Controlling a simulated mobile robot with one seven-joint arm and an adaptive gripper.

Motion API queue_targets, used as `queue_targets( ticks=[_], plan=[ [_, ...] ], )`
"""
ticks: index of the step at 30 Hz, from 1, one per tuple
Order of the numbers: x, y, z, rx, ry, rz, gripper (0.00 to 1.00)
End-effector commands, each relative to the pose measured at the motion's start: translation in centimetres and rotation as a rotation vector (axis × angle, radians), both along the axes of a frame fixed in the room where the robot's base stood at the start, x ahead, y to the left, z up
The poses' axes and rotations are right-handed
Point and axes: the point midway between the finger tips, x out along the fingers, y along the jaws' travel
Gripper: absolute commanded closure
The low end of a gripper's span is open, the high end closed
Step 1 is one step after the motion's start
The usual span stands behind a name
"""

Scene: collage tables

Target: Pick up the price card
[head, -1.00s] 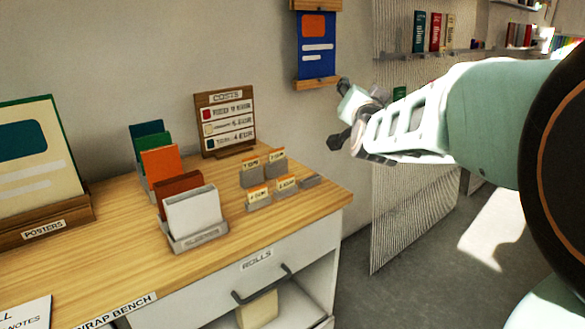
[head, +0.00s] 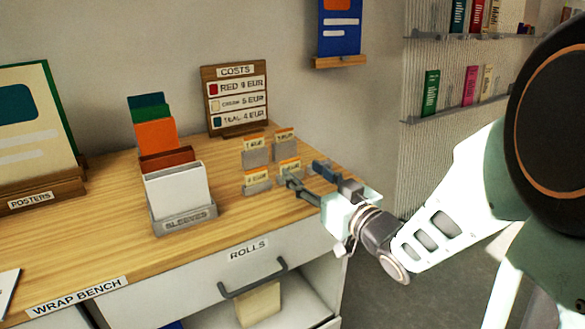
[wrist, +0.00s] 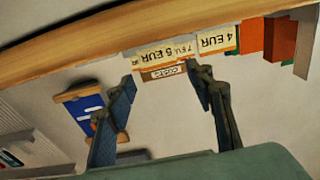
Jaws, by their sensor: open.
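Several small white and orange price cards stand in grey holders on the wooden bench top: a back left card (head: 254,144), a back right card (head: 284,135), a front left card (head: 257,176) and a front right card (head: 290,165). My gripper (head: 303,169) is open and empty at the right of the front right card, low over the bench. In the wrist view, upside down, a 5 EUR card (wrist: 150,56) shows beyond and between the open fingers (wrist: 164,75), and a 4 EUR card (wrist: 217,40) shows beside it. Which card the task means is unclear.
A sleeves rack (head: 185,220) stands left of the cards. The costs board (head: 237,97) stands behind them, and a posters stand (head: 35,195) is at far left. The bench's right edge lies under my gripper. A blue poster (head: 340,30) hangs on the wall.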

Motion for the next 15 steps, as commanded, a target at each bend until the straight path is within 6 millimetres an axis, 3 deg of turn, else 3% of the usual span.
queue_targets(
  ticks=[15],
  plan=[
    [5.1,3.4,-0.6,0.001,0.001,-0.001,0.51]
  ],
)
